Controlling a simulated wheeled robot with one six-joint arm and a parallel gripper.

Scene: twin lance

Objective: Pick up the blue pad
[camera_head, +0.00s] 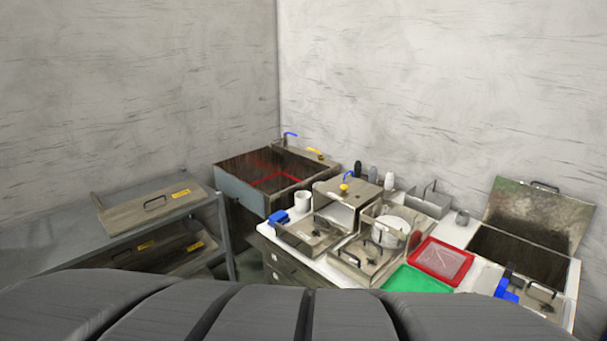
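Two blue things could be the blue pad, and I cannot tell which one is.
The white counter (338,277) is crowded with open metal boxes, a red tray (442,261) and a green tray (417,281). A sink-like basin (237,188) stands behind it. An open-lidded bin (540,213) is at right, a grey shelf (60,250) at left.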

